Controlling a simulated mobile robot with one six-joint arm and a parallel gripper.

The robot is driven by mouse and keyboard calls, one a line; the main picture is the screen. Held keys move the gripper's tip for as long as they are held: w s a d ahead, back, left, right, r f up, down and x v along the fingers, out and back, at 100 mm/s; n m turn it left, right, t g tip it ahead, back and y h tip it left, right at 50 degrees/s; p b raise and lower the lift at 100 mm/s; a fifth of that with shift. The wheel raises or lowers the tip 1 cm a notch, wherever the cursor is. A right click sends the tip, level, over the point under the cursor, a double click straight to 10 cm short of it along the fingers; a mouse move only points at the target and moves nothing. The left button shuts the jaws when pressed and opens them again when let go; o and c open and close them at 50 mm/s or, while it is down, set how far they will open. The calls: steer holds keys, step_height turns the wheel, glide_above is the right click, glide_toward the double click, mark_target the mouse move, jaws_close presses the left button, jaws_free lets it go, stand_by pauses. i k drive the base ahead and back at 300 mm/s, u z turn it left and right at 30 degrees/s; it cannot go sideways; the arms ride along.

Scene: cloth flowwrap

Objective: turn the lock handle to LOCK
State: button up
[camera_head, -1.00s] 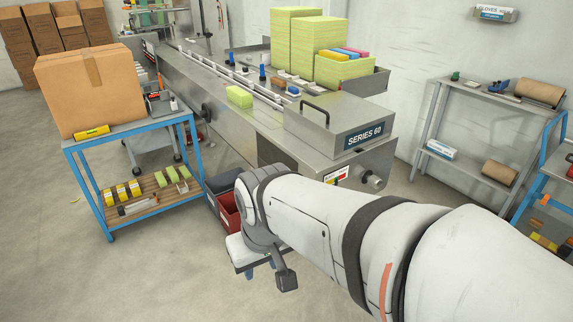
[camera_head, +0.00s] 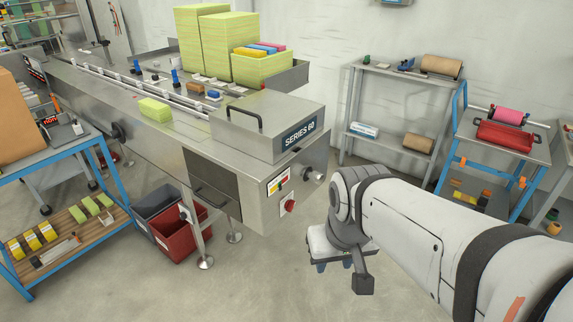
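A red rotary handle (camera_head: 289,206) on a pale plate sits low on the end face of the steel machine (camera_head: 245,205). It looks like the lock handle, but its marks are too small to read and its position cannot be told. A label with yellow and red patches (camera_head: 278,184) is just above it. My gripper (camera_head: 334,266) hangs down to the right of the machine's end face, lower than the handle and apart from it. Its two bluish fingertips show with a gap between them, and nothing is seen in it.
A round steel knob (camera_head: 314,176) sticks out of the end face above the handle. Red (camera_head: 180,236) and grey bins stand under the machine. A blue cart (camera_head: 75,165) is at left, a grey shelf (camera_head: 352,100) and a blue trolley (camera_head: 500,150) at right. The front floor is clear.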

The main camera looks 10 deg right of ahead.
mark_target(289, 205)
steer(key=u, duration=0.05)
steer(key=i, duration=1)
steer(key=z, duration=0.05)
